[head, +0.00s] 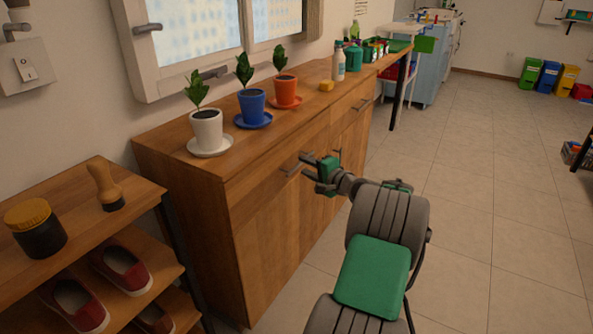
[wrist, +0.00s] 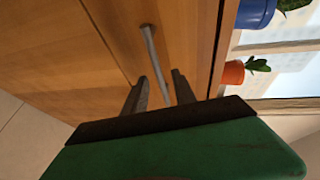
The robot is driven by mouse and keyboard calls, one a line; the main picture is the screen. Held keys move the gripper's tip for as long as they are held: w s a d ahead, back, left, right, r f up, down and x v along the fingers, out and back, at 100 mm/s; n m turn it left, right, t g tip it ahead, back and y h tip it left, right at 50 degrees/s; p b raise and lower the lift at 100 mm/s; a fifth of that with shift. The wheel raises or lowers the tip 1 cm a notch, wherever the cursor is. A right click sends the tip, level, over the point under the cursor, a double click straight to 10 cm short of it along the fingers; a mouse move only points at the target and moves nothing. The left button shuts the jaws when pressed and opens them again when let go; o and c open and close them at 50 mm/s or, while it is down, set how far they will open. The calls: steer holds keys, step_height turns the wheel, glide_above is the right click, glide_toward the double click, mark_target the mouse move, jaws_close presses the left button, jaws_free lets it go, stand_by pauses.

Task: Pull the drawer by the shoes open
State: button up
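The wooden cabinet's near drawer (head: 258,190), beside the shoe rack, looks closed. Its metal bar handle (head: 291,170) is at the drawer front; it also shows in the wrist view (wrist: 154,55). My gripper (head: 306,170) is right at this handle. In the wrist view my gripper (wrist: 160,88) has its two fingers apart, with the lower end of the handle bar between them. Gaps show on both sides of the bar, so the fingers do not look closed on it. Red shoes (head: 122,268) stand on the rack at the left.
Three potted plants, white (head: 207,130), blue (head: 252,106) and orange (head: 285,90), stand on the cabinet top. A shoe rack (head: 150,205) with a brush (head: 105,186) and a jar (head: 36,230) is near left. The tiled floor (head: 470,200) to the right is clear.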

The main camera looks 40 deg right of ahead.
mark_target(301, 164)
steer(key=w, duration=0.3)
steer(key=shift+w+d+f+b, duration=0.25)
steer(key=shift+d+f+b, duration=0.1)
steer(key=shift+b, duration=0.05)
steer(key=shift+a, duration=0.1)
jaws_close()
stand_by(0.9)
